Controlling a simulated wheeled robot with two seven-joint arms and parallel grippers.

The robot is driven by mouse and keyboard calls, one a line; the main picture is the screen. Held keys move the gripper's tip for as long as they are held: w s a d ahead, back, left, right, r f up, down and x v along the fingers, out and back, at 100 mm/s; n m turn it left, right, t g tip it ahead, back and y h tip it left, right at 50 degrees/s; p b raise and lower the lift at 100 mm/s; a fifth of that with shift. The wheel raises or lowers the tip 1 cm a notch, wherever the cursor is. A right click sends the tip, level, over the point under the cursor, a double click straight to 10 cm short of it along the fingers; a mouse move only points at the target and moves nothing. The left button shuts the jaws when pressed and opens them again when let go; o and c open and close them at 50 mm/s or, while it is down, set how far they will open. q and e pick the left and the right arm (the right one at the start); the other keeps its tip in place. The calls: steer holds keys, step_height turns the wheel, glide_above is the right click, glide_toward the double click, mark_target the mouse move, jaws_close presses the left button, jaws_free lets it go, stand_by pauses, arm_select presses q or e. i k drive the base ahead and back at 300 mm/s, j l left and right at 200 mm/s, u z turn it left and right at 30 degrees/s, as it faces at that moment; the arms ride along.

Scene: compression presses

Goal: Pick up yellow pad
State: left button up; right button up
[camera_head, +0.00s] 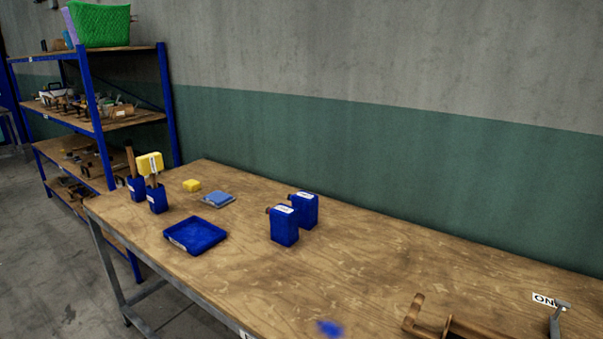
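Neither of my grippers shows in this view, so I cannot see either one near the yellow pad.
A blue tray (195,235) and two blue canisters (285,226) (305,210) stand on the table (350,270). A brown wooden object (450,328) and an "ON" label (546,300) are at lower right. A blue-framed shelf (90,90) stands at left. Much of the table's middle is clear.

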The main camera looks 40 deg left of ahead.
mark_target(191, 186)
steer(key=u, duration=1.85)
